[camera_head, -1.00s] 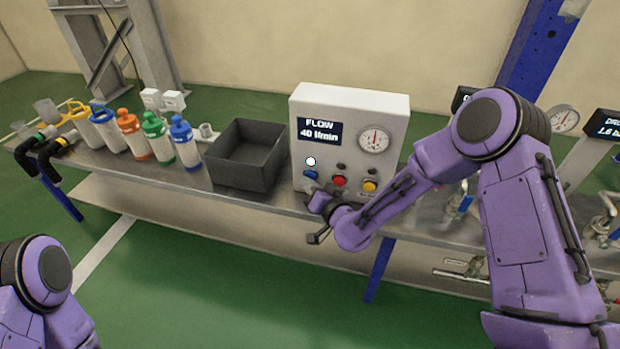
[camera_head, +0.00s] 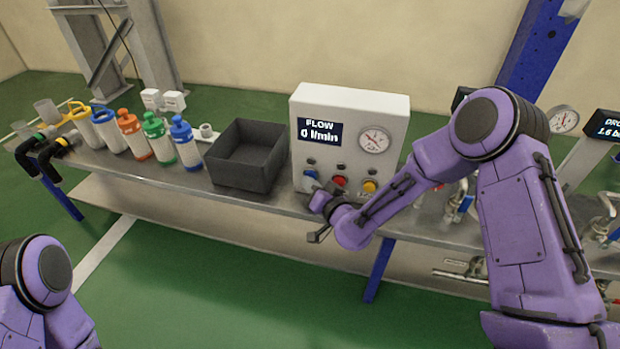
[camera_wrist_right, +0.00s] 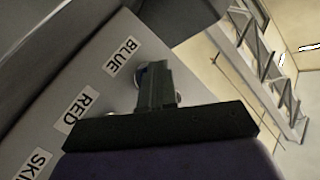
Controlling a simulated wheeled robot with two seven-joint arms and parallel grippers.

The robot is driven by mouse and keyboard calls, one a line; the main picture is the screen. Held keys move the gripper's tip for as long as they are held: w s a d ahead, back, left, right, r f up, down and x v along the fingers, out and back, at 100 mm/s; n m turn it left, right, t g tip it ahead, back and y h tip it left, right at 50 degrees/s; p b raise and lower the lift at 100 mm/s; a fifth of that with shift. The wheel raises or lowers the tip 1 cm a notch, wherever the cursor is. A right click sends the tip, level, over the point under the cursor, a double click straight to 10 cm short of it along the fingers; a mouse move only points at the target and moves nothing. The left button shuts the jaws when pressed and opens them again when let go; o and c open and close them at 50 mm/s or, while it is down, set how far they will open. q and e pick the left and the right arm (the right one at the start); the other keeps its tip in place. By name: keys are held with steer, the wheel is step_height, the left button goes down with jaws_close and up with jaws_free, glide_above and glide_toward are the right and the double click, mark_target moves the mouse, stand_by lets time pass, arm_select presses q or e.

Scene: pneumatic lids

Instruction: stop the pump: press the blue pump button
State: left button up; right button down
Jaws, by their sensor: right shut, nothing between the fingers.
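The pump control box (camera_head: 350,105) stands on the bench, a white case with a display (camera_head: 319,131) reading FLOW 0 l/min and a round gauge (camera_head: 374,140). On its front are the blue button (camera_head: 310,175), a red button (camera_head: 339,182) and a yellow button (camera_head: 369,187). The lamp above the blue button is dark. My right gripper (camera_head: 316,188) is shut and empty, its tip at the blue button; contact is not clear. In the right wrist view the shut fingers (camera_wrist_right: 154,85) are beside the BLUE label (camera_wrist_right: 121,56) and cover most of the button. My left gripper is out of view.
A dark open bin (camera_head: 247,157) stands left of the box. Several capped bottles (camera_head: 158,139) line the bench further left. Valves and pipes (camera_head: 603,215) are at the right. Green floor lies free in front.

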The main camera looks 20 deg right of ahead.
steer(key=s+a, duration=0.3)
steer(key=s, duration=0.2)
steer(key=shift+a, duration=0.2)
stand_by(0.3)
